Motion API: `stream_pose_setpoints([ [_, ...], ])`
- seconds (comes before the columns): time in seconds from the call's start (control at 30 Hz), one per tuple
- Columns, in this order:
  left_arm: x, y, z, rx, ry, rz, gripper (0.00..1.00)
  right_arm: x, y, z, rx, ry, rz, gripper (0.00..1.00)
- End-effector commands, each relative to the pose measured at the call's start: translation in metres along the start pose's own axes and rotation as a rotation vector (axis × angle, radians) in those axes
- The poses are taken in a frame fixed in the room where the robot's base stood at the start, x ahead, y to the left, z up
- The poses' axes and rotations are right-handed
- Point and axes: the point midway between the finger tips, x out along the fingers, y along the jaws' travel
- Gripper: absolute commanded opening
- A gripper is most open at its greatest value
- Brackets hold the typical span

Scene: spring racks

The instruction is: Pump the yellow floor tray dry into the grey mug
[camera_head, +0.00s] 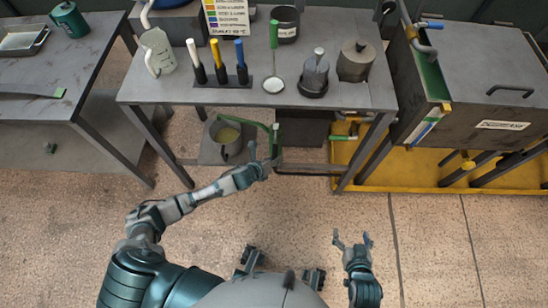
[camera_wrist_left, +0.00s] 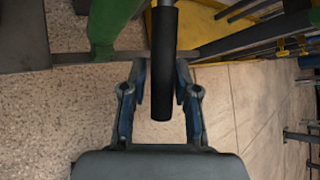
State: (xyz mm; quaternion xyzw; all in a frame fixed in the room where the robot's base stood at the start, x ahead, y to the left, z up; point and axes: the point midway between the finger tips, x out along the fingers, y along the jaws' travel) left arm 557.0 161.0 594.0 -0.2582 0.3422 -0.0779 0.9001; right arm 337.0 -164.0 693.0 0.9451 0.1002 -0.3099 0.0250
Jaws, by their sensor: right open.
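The yellow floor tray (camera_head: 372,183) lies on the floor at the right, partly under the bench and the grey cabinet. The grey mug (camera_head: 222,150) stands low beneath the bench, with something yellowish inside. A green pump (camera_head: 277,133) stands right of the mug, and its green arm reaches toward the mug. In the left wrist view a black handle (camera_wrist_left: 162,60) lies between the fingers of my left gripper (camera_wrist_left: 161,78), with narrow gaps beside it; the green part (camera_wrist_left: 105,30) is to the left. My left gripper (camera_head: 265,160) is near the pump. My right gripper (camera_head: 352,240) is open and empty above the floor.
The bench (camera_head: 150,90) carries a jug (camera_head: 158,52), several markers, a green-handled tool (camera_head: 274,35) and grey containers (camera_head: 355,60). A grey cabinet (camera_head: 470,75) stands at the right. Another table (camera_head: 85,85) is at the left. The floor in front is clear.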

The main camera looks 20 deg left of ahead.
Motion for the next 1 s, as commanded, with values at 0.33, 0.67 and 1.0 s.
stream_pose_setpoints([
  [0.33, -0.003, 0.0, 0.005, 0.0, -0.009, -0.001, 0.47, -0.001, 0.001, -0.001, -0.001, 0.004, 0.001, 0.89],
  [0.67, -0.055, 0.001, 0.004, 0.003, -0.007, -0.001, 0.47, -0.002, 0.001, -0.001, -0.001, 0.004, 0.001, 0.89],
  [1.0, -0.112, 0.001, 0.003, 0.002, -0.005, 0.0, 0.47, -0.001, 0.001, -0.001, -0.001, 0.002, 0.001, 0.89],
])
